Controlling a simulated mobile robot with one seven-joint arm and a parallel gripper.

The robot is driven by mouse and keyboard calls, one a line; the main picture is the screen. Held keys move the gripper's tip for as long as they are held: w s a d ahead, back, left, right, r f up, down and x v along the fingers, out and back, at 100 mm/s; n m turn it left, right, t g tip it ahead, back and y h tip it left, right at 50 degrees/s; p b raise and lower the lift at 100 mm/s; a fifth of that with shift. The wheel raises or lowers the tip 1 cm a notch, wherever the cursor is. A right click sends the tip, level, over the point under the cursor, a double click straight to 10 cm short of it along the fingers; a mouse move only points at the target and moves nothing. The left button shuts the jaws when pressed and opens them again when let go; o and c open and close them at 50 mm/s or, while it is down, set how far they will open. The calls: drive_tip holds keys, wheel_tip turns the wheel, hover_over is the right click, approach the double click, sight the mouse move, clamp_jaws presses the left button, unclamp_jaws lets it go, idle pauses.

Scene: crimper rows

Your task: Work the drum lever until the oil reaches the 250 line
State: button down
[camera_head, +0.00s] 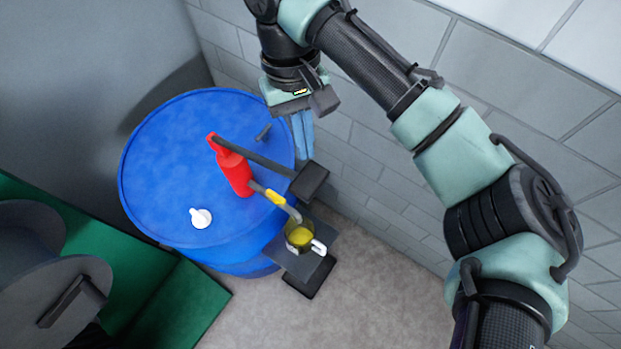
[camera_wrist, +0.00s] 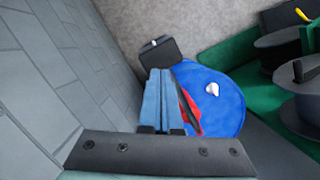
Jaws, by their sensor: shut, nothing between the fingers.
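A blue drum (camera_head: 160,160) carries a red pump (camera_head: 236,172). The pump's dark lever (camera_head: 262,160) reaches right to a black paddle end (camera_head: 310,181), which is also in the wrist view (camera_wrist: 160,51). A spout with a yellow band (camera_head: 275,197) points down into a clear jug (camera_head: 318,246) holding yellow oil (camera_head: 299,237). The jug's marks are too small to read. My gripper (camera_head: 306,156), with blue fingers, is shut and empty just above the paddle in the head view. Its fingertips (camera_wrist: 160,71) appear close to the paddle; I cannot tell whether they touch.
The jug stands on a dark stand (camera_head: 286,261) beside the drum. A white cap (camera_head: 200,218) is on the drum lid. A grey block wall (camera_head: 365,160) runs close on the right. Green surfaces (camera_head: 180,305) and grey reels (camera_head: 45,270) are at lower left. Bare floor (camera_head: 370,310) lies in front.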

sight(309, 178)
drive_tip(key=b+x, duration=0.3)
drive_tip(key=x, duration=0.2)
drive_tip(key=shift+b, duration=0.4)
drive_tip(key=shift+r, duration=0.1)
